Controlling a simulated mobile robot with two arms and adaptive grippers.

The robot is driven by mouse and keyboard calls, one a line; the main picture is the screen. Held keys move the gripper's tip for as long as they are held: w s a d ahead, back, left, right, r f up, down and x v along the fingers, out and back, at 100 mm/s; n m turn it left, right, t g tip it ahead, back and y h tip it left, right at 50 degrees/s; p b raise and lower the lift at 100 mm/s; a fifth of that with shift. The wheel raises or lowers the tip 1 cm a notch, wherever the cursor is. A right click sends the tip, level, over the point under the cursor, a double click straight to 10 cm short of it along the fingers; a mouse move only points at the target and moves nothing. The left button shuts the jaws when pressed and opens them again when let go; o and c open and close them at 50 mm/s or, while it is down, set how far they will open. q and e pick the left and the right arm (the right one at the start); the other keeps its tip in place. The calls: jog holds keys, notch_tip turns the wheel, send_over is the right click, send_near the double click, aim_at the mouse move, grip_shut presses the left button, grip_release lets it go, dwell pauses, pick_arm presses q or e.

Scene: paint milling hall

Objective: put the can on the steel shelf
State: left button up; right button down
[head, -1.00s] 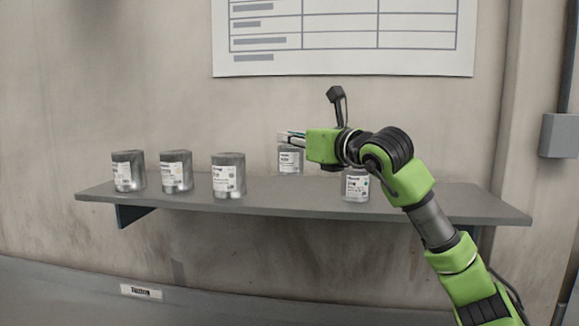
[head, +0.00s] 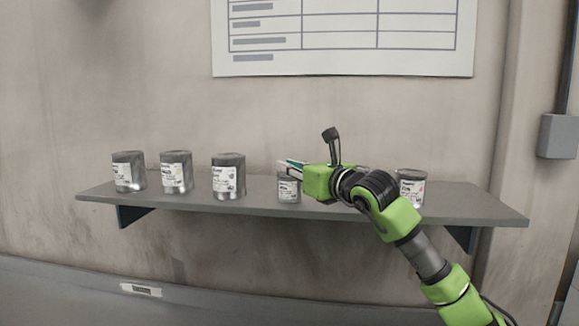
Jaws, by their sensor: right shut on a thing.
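My right gripper (head: 291,166) is shut on a small grey metal can (head: 289,190) with a white label. The fingers cover the can's top. The can hangs upright, low over the middle of the grey steel shelf (head: 460,204), and its base looks at or very near the shelf surface. I cannot tell whether it touches. My left gripper is not in view.
Similar labelled cans stand on the shelf: a left one (head: 128,172), a second (head: 176,173) and a third (head: 228,178), closest to the held can. Another can (head: 411,188) stands right of my wrist.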

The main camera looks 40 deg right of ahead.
jog(key=shift+f, duration=0.15)
jog(key=c, duration=2)
grip_release()
jog(key=shift+c, duration=0.2)
jog(key=s+a+b, duration=0.1)
jog(key=s+b, duration=0.8)
jog(key=s, duration=0.3)
jog(key=shift+a, duration=0.2)
